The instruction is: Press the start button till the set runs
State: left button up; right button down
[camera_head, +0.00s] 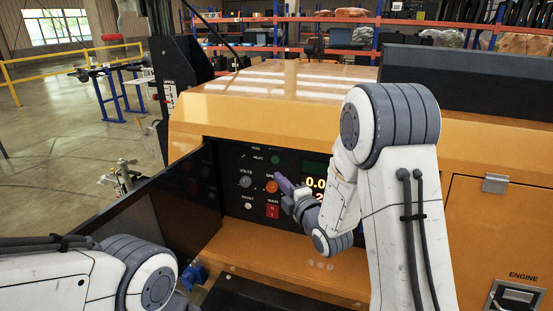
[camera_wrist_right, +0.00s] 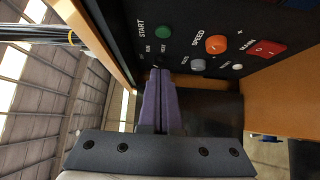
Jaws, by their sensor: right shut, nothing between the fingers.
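The green start button (camera_head: 275,158) sits high on the black control panel (camera_head: 228,170), above the orange speed knob (camera_head: 272,187). In the right wrist view the start button (camera_wrist_right: 163,32) shows uncovered beside its START label. My right gripper (camera_head: 280,184) is shut and empty, its purple fingers pointing at the panel near the speed knob. In the right wrist view its fingertips (camera_wrist_right: 160,72) lie below the start button in the picture, not over it; whether they touch the panel I cannot tell. My left arm shows at bottom left; its gripper is not visible.
A red main switch (camera_head: 272,211), a grey volts knob (camera_head: 245,181) and a reset button (camera_head: 248,206) sit close by. A lit display (camera_head: 315,183) is partly hidden by my right arm. An open dark door (camera_head: 160,210) stands left of the panel.

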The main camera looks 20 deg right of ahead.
aim_at(272, 160)
jog(key=w+p, duration=0.1)
jog(key=w, duration=0.1)
jog(key=w+p, duration=0.1)
jog(key=w, duration=0.2)
jog(key=w+d+p, duration=0.1)
jog(key=w, duration=0.2)
jog(key=shift+w, duration=0.15)
jog(key=shift+d+f, duration=0.1)
jog(key=shift+d, duration=0.05)
